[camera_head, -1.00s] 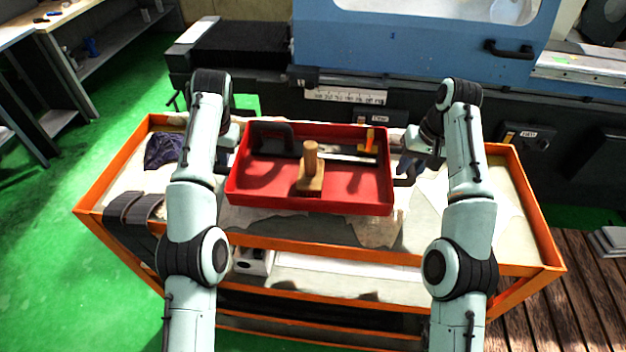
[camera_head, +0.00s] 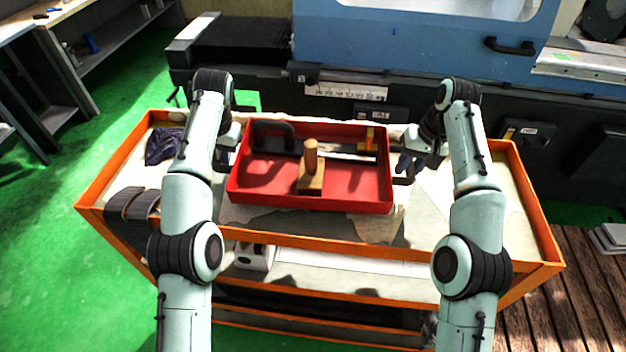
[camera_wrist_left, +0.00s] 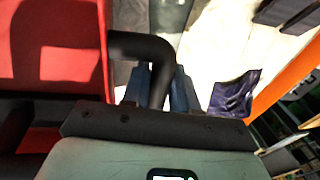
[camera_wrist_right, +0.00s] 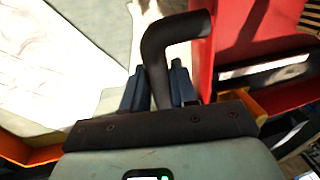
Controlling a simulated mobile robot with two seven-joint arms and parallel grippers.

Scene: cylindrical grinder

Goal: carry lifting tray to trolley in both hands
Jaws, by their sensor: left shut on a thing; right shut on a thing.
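The red lifting tray (camera_head: 310,199) is over the middle of the orange trolley (camera_head: 330,250). I cannot tell whether its underside touches the trolley top. It looks level and holds a wooden-handled block (camera_head: 311,172), a black handle-shaped part (camera_head: 272,136) and a yellow-and-metal tool (camera_head: 369,142). My left gripper (camera_wrist_left: 156,85) is shut on the tray's black left handle (camera_wrist_left: 142,45). My right gripper (camera_wrist_right: 158,88) is shut on the black right handle (camera_wrist_right: 172,38). In the head view both grippers are partly hidden by my arms.
A dark cloth (camera_head: 163,146) and dark rolled pieces (camera_head: 133,204) lie at the trolley's left end. The trolley's right end is mostly clear, with pale paper. The blue grinding machine (camera_head: 420,50) stands close behind. A workbench (camera_head: 70,25) is at far left.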

